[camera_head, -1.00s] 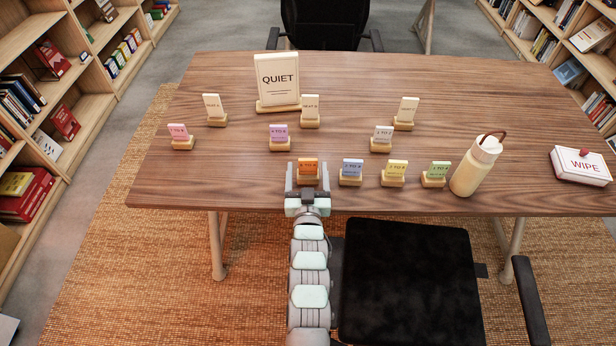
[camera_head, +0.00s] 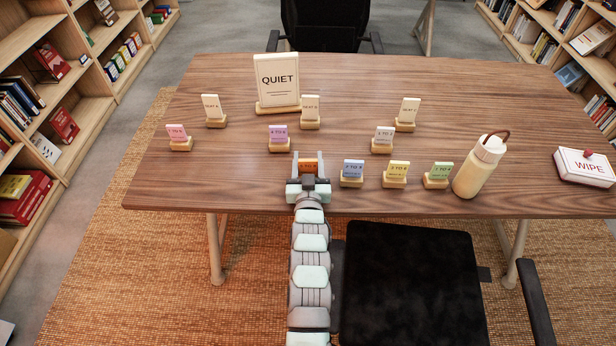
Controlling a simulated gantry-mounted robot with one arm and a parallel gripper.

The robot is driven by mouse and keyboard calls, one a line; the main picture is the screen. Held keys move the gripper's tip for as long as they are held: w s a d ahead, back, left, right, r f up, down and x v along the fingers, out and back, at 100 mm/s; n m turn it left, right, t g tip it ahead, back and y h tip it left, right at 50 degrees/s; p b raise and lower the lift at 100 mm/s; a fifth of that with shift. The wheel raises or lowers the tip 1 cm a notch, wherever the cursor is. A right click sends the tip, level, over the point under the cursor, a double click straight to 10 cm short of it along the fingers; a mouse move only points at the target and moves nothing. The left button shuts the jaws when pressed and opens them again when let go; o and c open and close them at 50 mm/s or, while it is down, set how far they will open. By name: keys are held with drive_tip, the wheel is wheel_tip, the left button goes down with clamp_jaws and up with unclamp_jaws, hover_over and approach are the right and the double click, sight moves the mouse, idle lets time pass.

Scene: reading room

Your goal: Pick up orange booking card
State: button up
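The orange booking card (camera_head: 308,164) stands upright in the front row on the table (camera_head: 230,177). My gripper (camera_head: 309,163) is at the table's front edge with its fingers pointing away from the camera. The fingers are apart, one on each side of the orange card as seen from here. I cannot tell whether they touch it. The card's lower part and its wooden holder are hidden behind my gripper.
A blue card (camera_head: 352,171) stands close to the right of my gripper, then a yellow card (camera_head: 397,171) and a green card (camera_head: 440,171). A purple card (camera_head: 278,134) is behind left. A bottle (camera_head: 480,166) and wipe box (camera_head: 585,166) are at the right.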

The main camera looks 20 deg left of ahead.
drive_tip(key=c, duration=0.9)
